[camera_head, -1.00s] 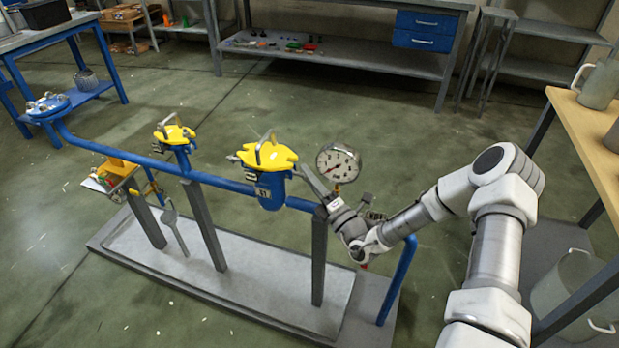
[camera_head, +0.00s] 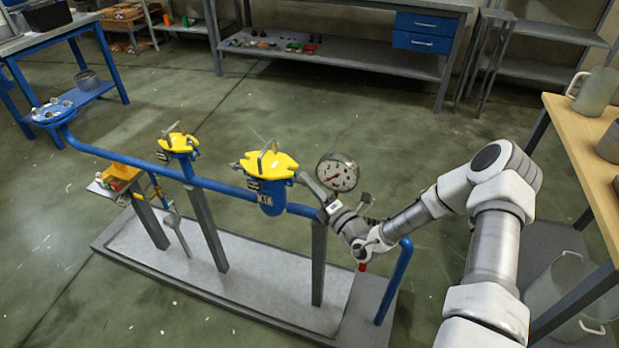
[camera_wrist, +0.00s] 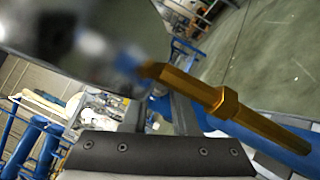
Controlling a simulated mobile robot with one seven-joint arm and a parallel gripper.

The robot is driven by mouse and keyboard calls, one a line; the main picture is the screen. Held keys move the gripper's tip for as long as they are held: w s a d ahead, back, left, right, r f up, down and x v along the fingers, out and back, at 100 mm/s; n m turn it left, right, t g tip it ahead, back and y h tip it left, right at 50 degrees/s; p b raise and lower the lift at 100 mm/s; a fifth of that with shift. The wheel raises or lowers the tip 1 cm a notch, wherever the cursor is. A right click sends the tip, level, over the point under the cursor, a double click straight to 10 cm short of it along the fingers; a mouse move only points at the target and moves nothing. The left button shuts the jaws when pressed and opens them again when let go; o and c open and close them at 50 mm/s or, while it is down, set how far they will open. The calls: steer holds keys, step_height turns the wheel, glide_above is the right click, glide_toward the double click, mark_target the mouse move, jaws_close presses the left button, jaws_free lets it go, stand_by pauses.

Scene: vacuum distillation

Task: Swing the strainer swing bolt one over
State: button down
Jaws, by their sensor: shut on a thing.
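The strainer (camera_head: 271,202) is a blue body on the blue pipe, with a yellow cover (camera_head: 265,165) and a grey handle over its top. My gripper (camera_head: 303,178) reaches in from the right, with its tip at the cover's right edge. It is shut on what appears to be the strainer swing bolt there. The bolt is too small and too covered to make out in the head view. In the wrist view my gripper's dark riveted part (camera_wrist: 165,155) crosses the bottom, and the grip is blurred.
A smaller yellow-topped strainer (camera_head: 178,143) stands left on the blue pipe (camera_head: 223,188). A wooden-topped table (camera_head: 575,125) with grey vessels is at the right.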

steer(key=c, duration=0.9)
jaws_free()
steer(key=shift+c, duration=0.2)
steer(key=shift+s, duration=0.1)
steer(key=p+v, duration=0.2)
steer(key=v, duration=1.5)
steer(key=shift+s+d, duration=0.1)
steer(key=shift+s, duration=0.05)
